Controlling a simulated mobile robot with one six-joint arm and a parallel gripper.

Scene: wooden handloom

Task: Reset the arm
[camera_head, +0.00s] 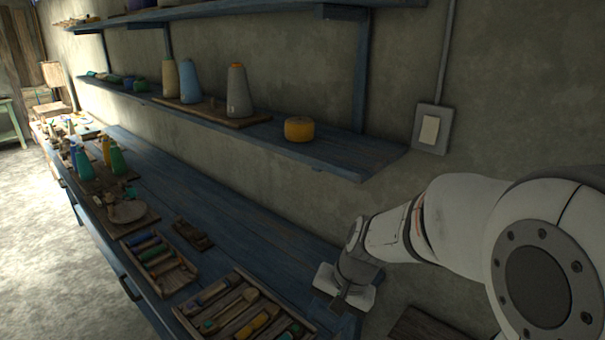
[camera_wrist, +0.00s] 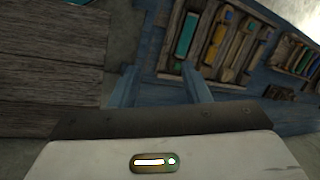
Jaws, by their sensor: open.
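My gripper (camera_head: 341,303) hangs at the end of my white arm at the right of the head view, over the right end of the blue bench (camera_head: 225,232). In the wrist view my gripper (camera_wrist: 160,82) shows two blue-grey fingers spread apart with nothing between them. The fingers point toward a strip of bench beside a wooden tray of bobbins (camera_wrist: 205,40). The fingertips' exact height above the bench is unclear.
In the head view, bobbin trays (camera_head: 165,262) and bottles (camera_head: 116,160) stand on the bench left of my gripper. A wall shelf (camera_head: 340,157) with thread cones (camera_head: 238,92) overhangs it. A switch box (camera_head: 432,129) is on the wall near my arm.

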